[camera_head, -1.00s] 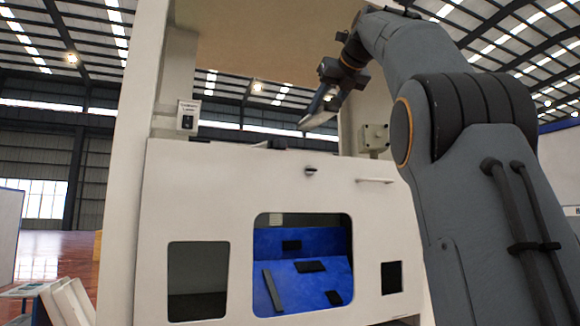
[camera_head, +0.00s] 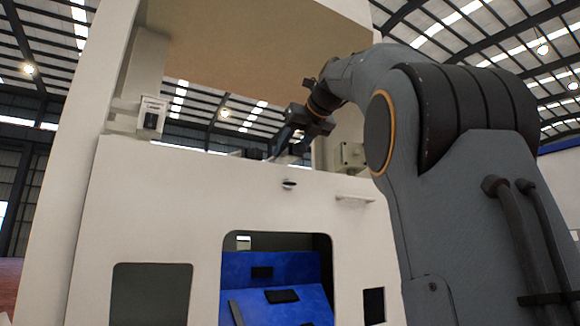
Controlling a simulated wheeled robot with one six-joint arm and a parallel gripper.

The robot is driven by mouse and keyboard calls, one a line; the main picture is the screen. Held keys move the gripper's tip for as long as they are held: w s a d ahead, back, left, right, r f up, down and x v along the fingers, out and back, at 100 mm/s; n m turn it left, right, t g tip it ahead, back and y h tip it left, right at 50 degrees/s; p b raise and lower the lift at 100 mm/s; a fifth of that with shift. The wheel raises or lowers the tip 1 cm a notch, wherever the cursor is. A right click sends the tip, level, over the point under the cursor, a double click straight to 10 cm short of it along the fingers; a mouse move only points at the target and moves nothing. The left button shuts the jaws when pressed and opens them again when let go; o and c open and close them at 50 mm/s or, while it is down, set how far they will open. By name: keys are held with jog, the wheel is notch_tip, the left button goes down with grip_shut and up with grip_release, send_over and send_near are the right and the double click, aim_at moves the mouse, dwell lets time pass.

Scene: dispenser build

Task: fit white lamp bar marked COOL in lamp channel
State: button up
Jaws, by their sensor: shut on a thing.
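My gripper (camera_head: 284,146) is at the top edge of the white dispenser housing (camera_head: 205,235), small and far off. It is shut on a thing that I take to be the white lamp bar. The bar itself is hardly visible now, and its lower part seems hidden behind the housing's top edge. The COOL marking cannot be read. The lamp channel cannot be made out from this low angle, so I cannot tell whether the bar touches it.
A small labelled switch box (camera_head: 151,118) is on the left post. A grey box (camera_head: 352,156) is on the right post. A beige canopy (camera_head: 255,45) overhangs the gap. Dark pieces lie on the blue surface (camera_head: 290,268) inside the front opening.

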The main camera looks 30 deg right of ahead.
aim_at(291, 160)
jog(key=shift+d+f, duration=0.1)
jog(key=shift+f, duration=1.55)
jog(key=o, duration=1.3)
jog(key=shift+f+b, duration=0.15)
jog(key=shift+b, duration=0.15)
jog(key=shift+s+r, duration=0.2)
jog(key=b+v, duration=0.1)
jog(key=v, duration=1)
jog(key=shift+s+r+b, duration=0.2)
jog(key=shift+s+b, duration=0.1)
jog(key=shift+b, duration=0.1)
